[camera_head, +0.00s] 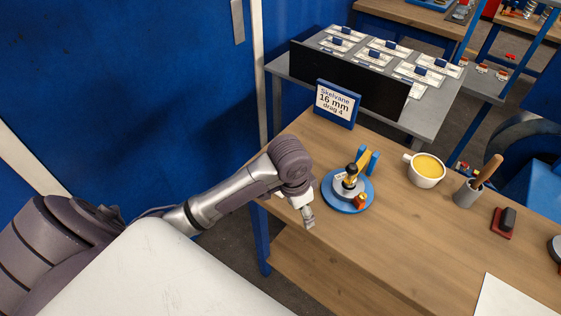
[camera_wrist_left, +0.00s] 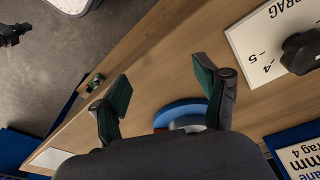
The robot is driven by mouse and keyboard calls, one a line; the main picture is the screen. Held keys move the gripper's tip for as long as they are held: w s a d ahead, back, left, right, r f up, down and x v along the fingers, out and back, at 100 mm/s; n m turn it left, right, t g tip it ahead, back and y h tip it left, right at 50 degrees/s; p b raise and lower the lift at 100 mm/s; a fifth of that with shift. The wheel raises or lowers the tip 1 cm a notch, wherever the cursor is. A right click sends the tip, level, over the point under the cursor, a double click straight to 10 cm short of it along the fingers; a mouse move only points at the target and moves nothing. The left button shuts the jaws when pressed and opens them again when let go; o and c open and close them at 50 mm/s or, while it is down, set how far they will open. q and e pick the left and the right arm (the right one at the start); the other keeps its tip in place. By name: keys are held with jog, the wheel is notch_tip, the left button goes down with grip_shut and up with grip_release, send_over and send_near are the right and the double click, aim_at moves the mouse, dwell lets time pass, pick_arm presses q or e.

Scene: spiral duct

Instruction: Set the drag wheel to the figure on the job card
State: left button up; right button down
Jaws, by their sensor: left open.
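The job card (camera_head: 338,103) stands in a blue frame at the back left of the bench and reads "Skelvane 16 mm drag 4". It also shows in the left wrist view (camera_wrist_left: 303,162). There a white plate (camera_wrist_left: 262,42) marked DRAG, with figures 4 and 5, carries a dark wheel (camera_wrist_left: 301,50), cut off by the picture edge. Its setting cannot be read. I cannot make the plate out in the head view. My left gripper (camera_head: 308,216) is open and empty near the bench's left end; its fingers (camera_wrist_left: 162,84) are apart. A dark shape (camera_wrist_left: 10,35) looks like my right gripper, too small to judge.
A blue round base (camera_head: 345,196) with a black-and-gold fitting stands right of my left gripper. Further right are a yellow-filled cup (camera_head: 426,170), a grey pot (camera_head: 466,193) and a red-based stamp (camera_head: 503,223). The bench front is largely clear.

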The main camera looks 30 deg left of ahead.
pick_arm(q)
jog(key=w+a+r+n+g+y, duration=0.1)
jog(key=w+a+r+n, duration=0.1)
jog(key=w+a+r, duration=0.95)
jog(key=f, duration=0.3)
jog(key=s+f+p, duration=0.1)
jog(key=f, duration=0.3)
jog(key=a+f+p, duration=0.1)
jog(key=f, duration=0.2)
jog(key=shift+s+f, duration=0.2)
jog(key=shift+f, duration=0.7)
jog(key=c, duration=1.2)
jog(key=shift+o, duration=0.2)
jog(key=shift+r, duration=0.1)
